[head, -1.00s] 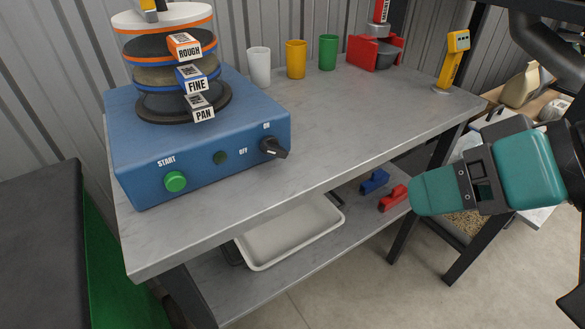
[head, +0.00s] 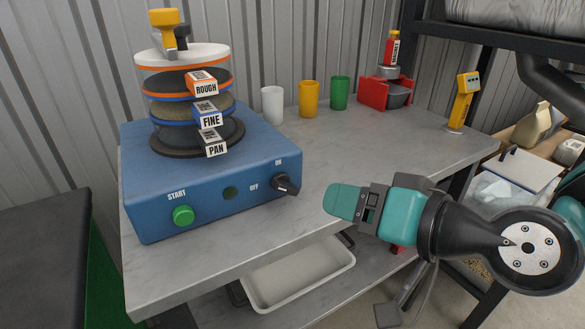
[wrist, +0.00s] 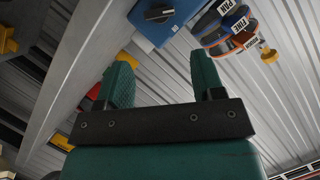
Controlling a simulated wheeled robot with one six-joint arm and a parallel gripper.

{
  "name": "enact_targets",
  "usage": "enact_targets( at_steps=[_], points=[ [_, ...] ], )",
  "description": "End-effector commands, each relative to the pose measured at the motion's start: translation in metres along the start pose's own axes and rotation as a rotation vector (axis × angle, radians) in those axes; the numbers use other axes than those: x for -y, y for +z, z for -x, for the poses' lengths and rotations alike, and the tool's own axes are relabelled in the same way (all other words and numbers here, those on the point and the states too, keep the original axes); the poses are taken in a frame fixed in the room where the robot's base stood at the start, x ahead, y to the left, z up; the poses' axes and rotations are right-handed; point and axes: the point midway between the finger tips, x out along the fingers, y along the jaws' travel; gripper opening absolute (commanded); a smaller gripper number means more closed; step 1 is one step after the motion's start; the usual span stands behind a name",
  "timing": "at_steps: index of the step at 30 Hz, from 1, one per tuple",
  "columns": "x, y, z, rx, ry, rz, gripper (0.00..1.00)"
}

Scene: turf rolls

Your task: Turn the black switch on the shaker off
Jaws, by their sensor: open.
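The blue shaker (head: 215,185) stands on the grey bench, with a sieve stack labelled ROUGH, FINE and PAN on top. Its black switch (head: 286,184) is a knob at the right end of the front face, between the OFF and ON labels. Its pointer seems turned toward the ON side. The switch also shows in the wrist view (wrist: 159,14). My gripper (head: 335,199) is right of the switch, apart from it, in front of the bench. In the wrist view my gripper (wrist: 162,85) has its two green fingers apart with nothing between them.
A green START button (head: 183,215) is on the shaker's front left. White (head: 272,105), yellow (head: 309,99) and green cups (head: 340,93) stand behind. A red holder (head: 386,93) and yellow device (head: 463,102) are farther right. A white tray (head: 300,277) is on the lower shelf.

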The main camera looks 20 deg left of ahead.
Motion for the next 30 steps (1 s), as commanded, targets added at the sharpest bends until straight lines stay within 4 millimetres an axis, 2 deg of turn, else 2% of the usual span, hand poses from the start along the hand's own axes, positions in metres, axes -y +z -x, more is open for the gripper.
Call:
enact_targets(
  at_steps=[2,9,15,21,30],
  points=[
    [0.002,-0.001,-0.009,0.006,0.003,-0.001,0.62],
    [0.001,0.002,-0.067,0.003,-0.001,0.002,0.62],
    [0.000,0.001,-0.102,0.002,0.001,0.002,0.62],
    [0.000,0.001,-0.118,0.000,0.002,0.000,0.62],
    [-0.001,0.001,-0.120,0.000,0.003,-0.001,0.62]
  ],
)
